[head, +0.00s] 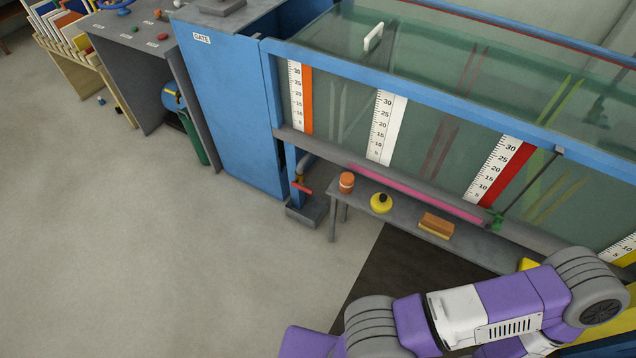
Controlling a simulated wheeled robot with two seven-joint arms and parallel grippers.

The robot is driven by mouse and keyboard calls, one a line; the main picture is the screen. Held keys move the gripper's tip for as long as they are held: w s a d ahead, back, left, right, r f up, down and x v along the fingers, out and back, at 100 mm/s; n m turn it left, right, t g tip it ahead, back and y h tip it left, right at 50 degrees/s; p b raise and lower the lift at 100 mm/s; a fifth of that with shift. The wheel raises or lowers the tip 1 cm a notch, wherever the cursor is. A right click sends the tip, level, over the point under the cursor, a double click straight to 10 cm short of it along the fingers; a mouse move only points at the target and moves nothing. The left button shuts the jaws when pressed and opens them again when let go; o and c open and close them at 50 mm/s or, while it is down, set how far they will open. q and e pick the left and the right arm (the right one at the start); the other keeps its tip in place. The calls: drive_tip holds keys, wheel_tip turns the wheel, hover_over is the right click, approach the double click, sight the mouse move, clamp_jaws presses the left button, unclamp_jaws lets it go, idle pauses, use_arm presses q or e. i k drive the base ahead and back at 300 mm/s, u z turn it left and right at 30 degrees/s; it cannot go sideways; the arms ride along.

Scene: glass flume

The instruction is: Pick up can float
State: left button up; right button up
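An orange can-shaped cylinder with a pale band (346,183), which looks like the can float, stands upright at the left end of a narrow grey bench (405,215) below the glass flume. Nothing touches or covers it. A purple, white and grey arm of mine crosses the lower right of the head view, well in front of and below the bench. No gripper fingers show in this view, so I cannot see either gripper.
Right of the can are a yellow round thing with a black knob (381,204) and an orange-brown block (437,225). A pink rod (415,194) runs behind them. A red-handled valve (302,188) and blue cabinet (230,100) stand left. The floor (150,230) at left is clear.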

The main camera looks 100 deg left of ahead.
sight(347, 179)
drive_tip(key=u, duration=3.1)
drive_tip(key=k, duration=0.4)
drive_tip(key=u, duration=1.1)
drive_tip(key=i, duration=1.6)
drive_tip(key=z, duration=0.65)
